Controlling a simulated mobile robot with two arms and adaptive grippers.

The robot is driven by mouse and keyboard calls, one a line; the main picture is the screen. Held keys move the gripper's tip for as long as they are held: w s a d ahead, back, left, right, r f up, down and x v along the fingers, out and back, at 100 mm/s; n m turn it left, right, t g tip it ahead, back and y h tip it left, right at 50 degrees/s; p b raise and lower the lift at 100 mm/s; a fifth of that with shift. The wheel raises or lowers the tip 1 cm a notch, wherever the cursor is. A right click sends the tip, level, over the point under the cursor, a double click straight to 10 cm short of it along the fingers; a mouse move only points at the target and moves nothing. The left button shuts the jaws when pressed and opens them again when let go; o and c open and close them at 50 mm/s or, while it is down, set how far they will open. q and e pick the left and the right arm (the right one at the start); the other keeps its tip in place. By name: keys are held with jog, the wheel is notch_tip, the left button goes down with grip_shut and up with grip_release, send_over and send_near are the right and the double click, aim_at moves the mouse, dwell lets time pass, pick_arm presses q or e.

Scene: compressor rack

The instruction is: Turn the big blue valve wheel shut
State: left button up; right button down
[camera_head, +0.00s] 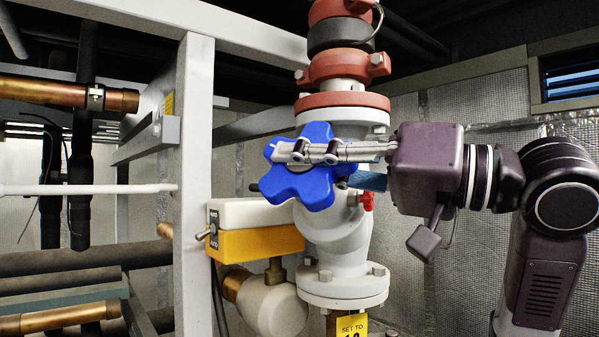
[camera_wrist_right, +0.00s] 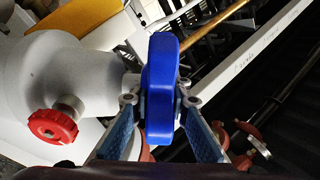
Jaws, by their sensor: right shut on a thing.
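The big blue valve wheel (camera_head: 316,186) sits on the front of the grey valve body (camera_head: 345,245) in the head view. My right gripper (camera_head: 283,151) reaches in from the right, its fingers lying across the upper part of the wheel. In the right wrist view the blue wheel (camera_wrist_right: 161,85) shows edge-on between the two fingers of the right gripper (camera_wrist_right: 160,102), which is shut on it. The fingers hide part of the wheel's face in the head view. My left gripper is not in view.
A small red valve handle (camera_head: 367,201) sits right of the wheel. A yellow and white box (camera_head: 256,243) with a toggle switch is at lower left of it. A grey upright post (camera_head: 194,150) stands left. Red flanges (camera_head: 342,102) are above.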

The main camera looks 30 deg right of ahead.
aim_at(322, 205)
jog(key=m+t+h+b, duration=0.1)
jog(key=t+b, duration=0.1)
jog(key=m+t+h+b, duration=0.3)
jog(key=t+b, duration=0.1)
jog(key=t, duration=0.1)
jog(key=shift+f+m+h, duration=0.3)
jog(key=shift+m+h, duration=0.1)
jog(key=m+t+h+b, duration=0.1)
jog(key=m+h+b, duration=0.1)
jog(key=h, duration=0.1)
jog(key=m+t+h+b, duration=0.1)
jog(key=m+h+b, duration=0.1)
jog(key=m+h, duration=0.1)
jog(key=shift+t, duration=0.4)
jog(key=m+h+b, duration=0.2)
jog(key=h, duration=0.1)
jog(key=shift+s+d+r+h, duration=0.1)
jog(key=shift+h, duration=0.3)
jog(key=shift+d+r+m+h+b, duration=0.15)
jog(key=shift+m+h+b, duration=0.15)
jog(key=shift+m+h, duration=0.35)
jog(key=c, duration=2.1)
grip_release()
jog(key=shift+s+r, duration=0.1)
jog(key=shift+s, duration=0.05)
jog(key=v, duration=0.7)
jog(key=shift+f, duration=0.25)
